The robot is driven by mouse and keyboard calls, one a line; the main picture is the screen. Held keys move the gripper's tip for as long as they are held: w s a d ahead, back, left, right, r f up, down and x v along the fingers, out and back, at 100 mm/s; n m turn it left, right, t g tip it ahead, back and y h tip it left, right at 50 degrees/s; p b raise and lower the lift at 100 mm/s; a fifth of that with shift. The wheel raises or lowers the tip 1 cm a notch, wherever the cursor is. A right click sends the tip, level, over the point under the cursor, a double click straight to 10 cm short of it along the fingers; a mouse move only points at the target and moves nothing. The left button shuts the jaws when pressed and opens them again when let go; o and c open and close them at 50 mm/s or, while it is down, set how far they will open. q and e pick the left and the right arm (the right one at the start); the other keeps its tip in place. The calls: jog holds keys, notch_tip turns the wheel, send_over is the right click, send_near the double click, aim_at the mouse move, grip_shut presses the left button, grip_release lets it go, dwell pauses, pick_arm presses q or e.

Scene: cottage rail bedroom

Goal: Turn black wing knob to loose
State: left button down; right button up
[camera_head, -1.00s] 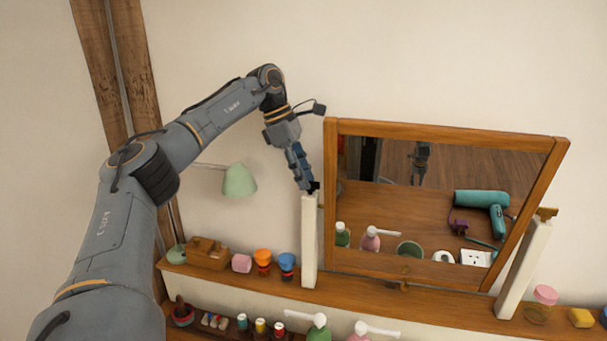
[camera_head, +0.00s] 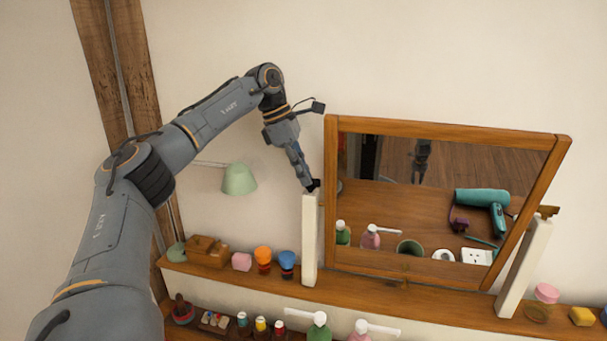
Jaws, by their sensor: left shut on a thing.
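My left gripper (camera_head: 307,181) reaches down to the top of the left white post (camera_head: 309,240) of the tilting mirror. It is shut on the black wing knob (camera_head: 315,184), of which only a small dark part shows at the post's top. The fingers hide most of the knob, so I cannot tell its angle. The wood-framed mirror (camera_head: 435,127) hangs tilted between the left post and the right white post (camera_head: 522,268). My right gripper is not in view.
A green lamp shade (camera_head: 239,179) is close left of my gripper. Pump bottles stand in front below.

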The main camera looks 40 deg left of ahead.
pick_arm(q)
jog(key=shift+s+d+n+t+b, duration=0.15)
jog(key=shift+n+t+b, duration=0.25)
jog(key=shift+n, duration=0.8)
jog(key=n, duration=0.1)
jog(key=n+y, duration=0.1)
jog(key=n, duration=0.1)
jog(key=n+t+y, duration=0.1)
jog(key=shift+s+d, duration=0.15)
jog(key=shift+d, duration=0.1)
jog(key=n, duration=0.2)
jog(key=n+y, duration=0.1)
jog(key=n, duration=0.1)
jog(key=n+y, duration=0.1)
jog(key=n, duration=0.1)
jog(key=shift+d+r, duration=0.2)
jog(key=shift+d, duration=0.2)
jog(key=shift+n, duration=0.4)
jog(key=c, duration=1.5)
grip_release()
jog(key=shift+f, duration=0.1)
jog(key=shift+s, duration=0.1)
jog(key=v, duration=1.2)
jog(key=shift+d+f, duration=0.1)
jog(key=shift+d, duration=0.1)
